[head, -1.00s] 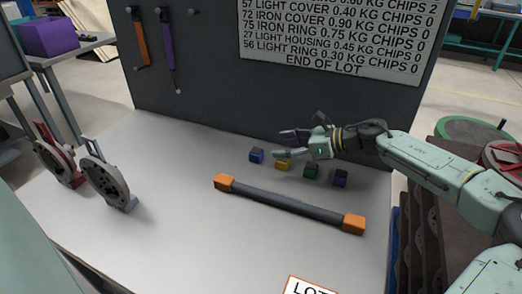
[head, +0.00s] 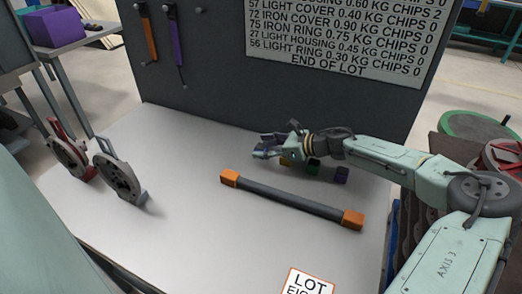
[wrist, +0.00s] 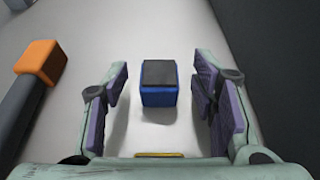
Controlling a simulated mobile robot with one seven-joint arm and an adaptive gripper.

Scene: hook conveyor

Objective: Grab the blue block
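The blue block (wrist: 158,96) has a dark top and stands upright on the pale table in the wrist view. It appears between the two purple-padded fingers of my gripper (wrist: 160,88), with a gap on each side. My gripper is open, and nothing is held.
A dark bar with orange ends (head: 290,201) lies in front. A dark board (head: 200,85) rises behind. The table's left middle (head: 190,190) is clear.

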